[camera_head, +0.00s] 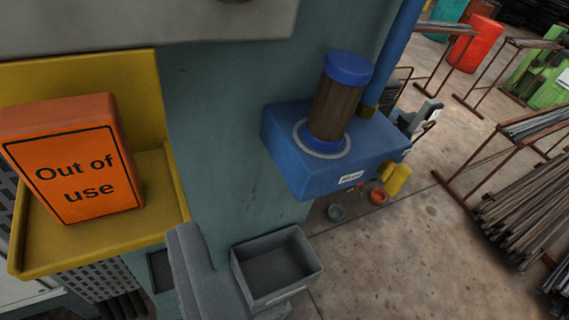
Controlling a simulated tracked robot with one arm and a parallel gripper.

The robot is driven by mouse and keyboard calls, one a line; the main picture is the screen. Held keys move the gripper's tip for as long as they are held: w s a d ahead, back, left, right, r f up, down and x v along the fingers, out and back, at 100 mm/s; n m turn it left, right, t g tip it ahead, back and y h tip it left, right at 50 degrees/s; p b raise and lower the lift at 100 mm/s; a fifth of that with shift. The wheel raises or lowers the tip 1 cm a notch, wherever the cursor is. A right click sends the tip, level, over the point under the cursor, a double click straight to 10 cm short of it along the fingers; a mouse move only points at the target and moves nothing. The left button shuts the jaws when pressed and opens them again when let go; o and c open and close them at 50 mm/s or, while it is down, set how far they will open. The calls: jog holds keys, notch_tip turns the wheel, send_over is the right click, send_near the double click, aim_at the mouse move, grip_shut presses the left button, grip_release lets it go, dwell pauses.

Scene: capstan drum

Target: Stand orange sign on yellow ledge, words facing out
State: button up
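The orange sign (78,165) stands upright on the yellow ledge (150,226) at the left. It is a thick orange block with a black-bordered front reading "Out of use". The words face out towards me and read the right way up, with the picture tilted a little. The ledge has a yellow back wall behind the sign and a raised lip along its right side. Bare ledge shows in front of the sign and to its right. I see nothing holding the sign.
A blue block (290,175) carries a brown drum with a blue cap (348,68) on the machine's side. Metal racks and rods (525,205) stand at the right; the floor between is mostly clear.

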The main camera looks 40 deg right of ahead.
jog(key=s+d+r+t, duration=0.1)
jog(key=s+d+r, duration=0.4)
jog(key=d, duration=0.5)
jog(key=s+d+r, duration=0.4)
jog(key=s+d, duration=0.1)
jog(key=d, duration=0.5)
jog(key=shift+s+r+t, duration=0.4)
jog(key=shift+d+f, duration=0.1)
jog(key=shift+f, duration=0.05)
notch_tip(320, 180, down, 14)
jog(key=b, duration=1.4)
